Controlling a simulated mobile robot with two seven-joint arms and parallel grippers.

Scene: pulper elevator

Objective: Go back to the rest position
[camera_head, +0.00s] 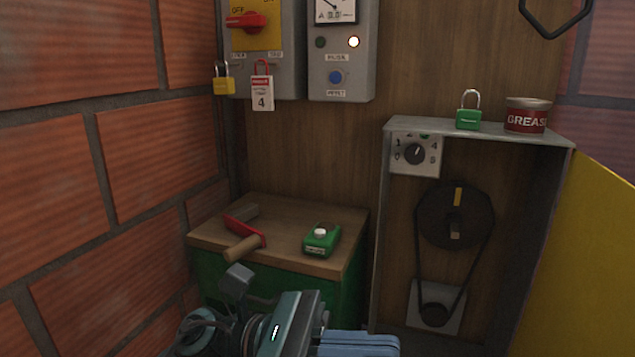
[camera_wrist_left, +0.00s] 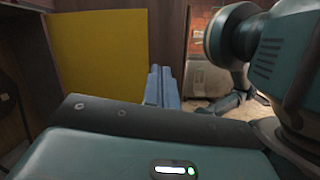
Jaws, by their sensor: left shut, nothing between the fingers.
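My left gripper (camera_head: 360,343) is low in the head view, in front of the small green cabinet and just left of the grey frame with the belt. Its blue fingers point to the right. In the left wrist view the two blue fingers (camera_wrist_left: 160,85) lie side by side, shut, with nothing between them. A yellow panel (camera_wrist_left: 98,68) stands beyond them. My right gripper shows in neither view.
The green cabinet's wooden top (camera_head: 285,225) holds a red tool with a wooden handle (camera_head: 245,243) and a green box (camera_head: 321,239). The grey frame (camera_head: 382,240) bears a green padlock (camera_head: 468,119) and a grease tin (camera_head: 528,118). A brick wall (camera_head: 60,180) bounds the left, a yellow panel (camera_head: 590,260) the right.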

